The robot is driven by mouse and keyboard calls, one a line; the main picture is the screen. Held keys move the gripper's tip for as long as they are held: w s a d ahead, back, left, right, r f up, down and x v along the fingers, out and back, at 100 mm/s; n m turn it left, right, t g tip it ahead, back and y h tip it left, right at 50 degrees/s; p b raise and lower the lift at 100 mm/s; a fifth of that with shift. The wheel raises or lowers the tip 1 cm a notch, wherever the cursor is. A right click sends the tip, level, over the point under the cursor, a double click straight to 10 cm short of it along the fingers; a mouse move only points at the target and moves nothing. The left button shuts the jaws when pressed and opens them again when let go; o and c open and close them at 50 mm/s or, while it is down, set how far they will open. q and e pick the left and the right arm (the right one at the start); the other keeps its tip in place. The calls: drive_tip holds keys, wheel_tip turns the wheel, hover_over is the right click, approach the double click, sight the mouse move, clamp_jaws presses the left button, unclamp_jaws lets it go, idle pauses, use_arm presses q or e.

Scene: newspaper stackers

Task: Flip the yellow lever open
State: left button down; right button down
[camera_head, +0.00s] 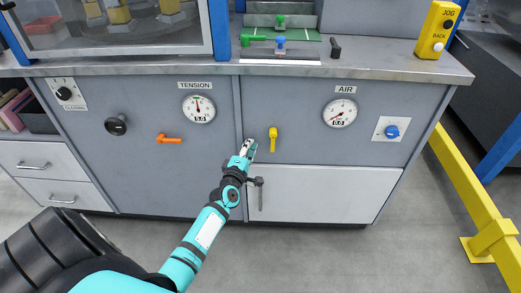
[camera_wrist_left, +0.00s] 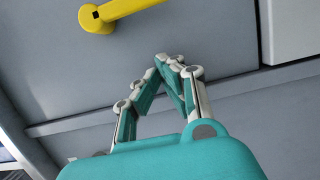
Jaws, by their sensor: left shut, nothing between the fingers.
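The yellow lever (camera_head: 272,139) is on the grey cabinet front, left of the air gauge, and its handle hangs down from its pivot. In the left wrist view the yellow lever (camera_wrist_left: 97,17) shows at the top left, beyond the fingertips and apart from them. My left gripper (camera_head: 249,145) is a little left of the lever in the head view and slightly below its pivot. In the left wrist view my left gripper (camera_wrist_left: 168,62) has its fingertips together with nothing between them. My right gripper is not in view.
An orange lever (camera_head: 169,139) and a black knob (camera_head: 116,125) lie further left. A tension gauge (camera_head: 198,108) is above left and an air gauge (camera_head: 340,113) is to the right, with a blue knob (camera_head: 391,131) beyond. A worktop edge (camera_head: 300,68) overhangs above.

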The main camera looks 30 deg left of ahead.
sight(264, 140)
use_arm(q)
drive_tip(key=d, duration=0.1)
drive_tip(key=w+d, duration=0.1)
drive_tip(key=d, duration=0.1)
drive_tip(key=shift+w+d, duration=0.25)
drive_tip(key=shift+w, duration=0.05)
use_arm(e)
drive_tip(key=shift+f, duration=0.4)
use_arm(q)
drive_tip(key=shift+f, duration=0.1)
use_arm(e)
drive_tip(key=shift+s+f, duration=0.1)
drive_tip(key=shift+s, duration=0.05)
